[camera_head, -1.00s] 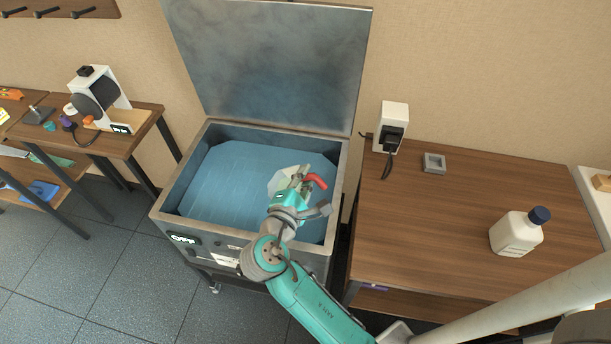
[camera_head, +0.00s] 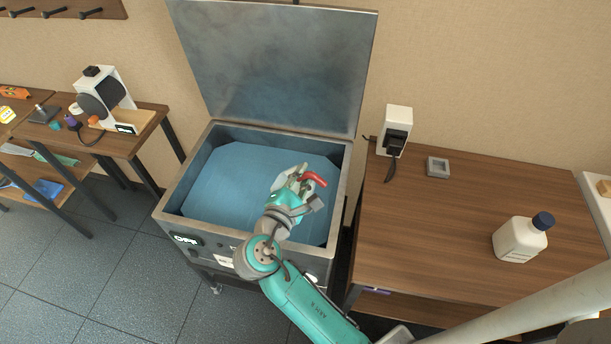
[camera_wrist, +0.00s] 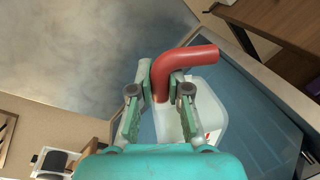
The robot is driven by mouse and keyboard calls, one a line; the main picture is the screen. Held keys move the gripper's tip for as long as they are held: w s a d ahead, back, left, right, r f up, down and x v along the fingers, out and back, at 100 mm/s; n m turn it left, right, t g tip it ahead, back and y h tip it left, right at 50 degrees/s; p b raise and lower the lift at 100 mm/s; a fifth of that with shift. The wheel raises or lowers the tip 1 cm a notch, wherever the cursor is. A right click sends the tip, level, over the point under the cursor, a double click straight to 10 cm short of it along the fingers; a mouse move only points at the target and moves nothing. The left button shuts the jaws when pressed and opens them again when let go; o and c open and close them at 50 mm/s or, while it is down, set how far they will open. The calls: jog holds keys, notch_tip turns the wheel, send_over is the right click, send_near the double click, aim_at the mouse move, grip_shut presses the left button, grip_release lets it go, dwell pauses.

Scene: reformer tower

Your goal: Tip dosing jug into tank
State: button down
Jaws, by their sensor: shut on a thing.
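The dosing jug, a pale translucent vessel (camera_wrist: 207,112) with a red handle (camera_wrist: 187,62), is in my gripper (camera_wrist: 160,98). The gripper is shut on the red handle, with a finger on each side of it. In the head view the red handle (camera_head: 315,179) shows above the right part of the tank, and my gripper (camera_head: 292,180) hides much of the jug. The tank (camera_head: 168,213) is a grey metal box with its lid (camera_head: 275,65) raised and a blue interior (camera_head: 235,185). I cannot tell whether the jug holds liquid.
A wooden table (camera_head: 450,240) on the right carries a white bottle with a blue cap (camera_head: 520,240), a small grey square tray (camera_head: 438,167) and a white socket box (camera_head: 396,128). A workbench (camera_head: 145,135) with a white machine (camera_head: 105,95) stands on the left.

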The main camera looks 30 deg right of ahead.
aim_at(287, 172)
jog(key=shift+w+a, duration=0.1)
jog(key=shift+w, duration=0.05)
dwell(0.3)
jog(key=shift+w+a+r+n, duration=0.15)
jog(key=shift+w+a+n, duration=0.05)
jog(key=shift+n, duration=0.4)
jog(key=shift+w+a+r+n, duration=0.1)
jog(key=shift+w+a+n, duration=0.2)
jog(key=shift+n, duration=0.2)
jog(key=shift+w+a+n+h, duration=0.3)
jog(key=shift+w+a+n, duration=0.05)
jog(key=shift+n, duration=0.15)
dwell(0.5)
jog(key=shift+w+a+n, duration=0.35)
jog(key=shift+n, duration=0.25)
